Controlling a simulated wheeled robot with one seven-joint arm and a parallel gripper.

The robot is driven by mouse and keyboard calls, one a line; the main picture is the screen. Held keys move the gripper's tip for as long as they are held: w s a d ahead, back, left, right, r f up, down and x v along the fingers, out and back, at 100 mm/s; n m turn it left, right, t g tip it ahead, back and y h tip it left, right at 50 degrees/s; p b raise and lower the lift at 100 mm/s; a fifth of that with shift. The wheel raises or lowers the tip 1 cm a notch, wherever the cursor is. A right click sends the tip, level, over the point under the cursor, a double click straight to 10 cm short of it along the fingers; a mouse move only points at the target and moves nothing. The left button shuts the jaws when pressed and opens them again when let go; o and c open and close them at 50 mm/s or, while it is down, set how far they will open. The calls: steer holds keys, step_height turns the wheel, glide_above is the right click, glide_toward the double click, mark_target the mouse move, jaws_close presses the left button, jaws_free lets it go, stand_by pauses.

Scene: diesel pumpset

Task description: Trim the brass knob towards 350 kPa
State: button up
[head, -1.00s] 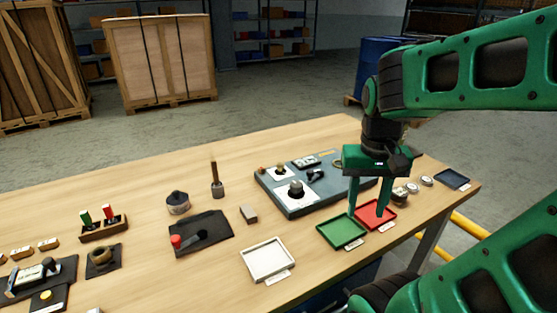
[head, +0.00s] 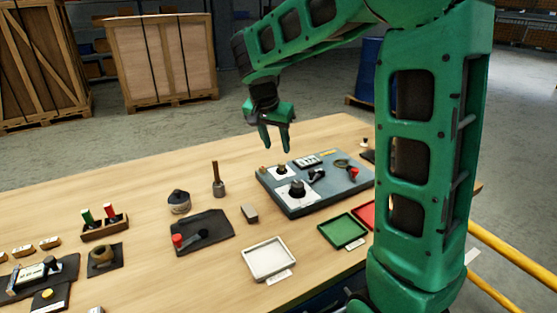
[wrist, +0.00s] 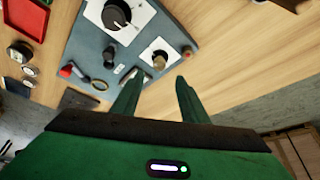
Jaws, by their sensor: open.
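The brass knob (head: 281,169) is small and sits on a white dial plate at the far left part of the grey panel (head: 330,195). In the wrist view the brass knob (wrist: 159,61) shows just beyond the gap between my fingertips. My gripper (head: 275,150) is open and empty, pointing down above the panel's far left edge, apart from the knob. Its two fingers also show in the wrist view (wrist: 158,78). A small display (head: 307,161) is on the panel behind the knobs; its reading is too small to make out.
A larger black knob (head: 297,190) and a black lever (head: 316,174) are near the brass knob. Green (head: 343,231) and white (head: 268,260) trays lie in front. A wooden-handled tool (head: 217,182) stands to the left. My arm hides the table's right side.

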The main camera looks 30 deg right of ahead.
mark_target(281, 163)
steer(key=x, duration=0.7)
steer(key=shift+d+f, duration=0.1)
steer(key=shift+f, duration=0.2)
jaws_close()
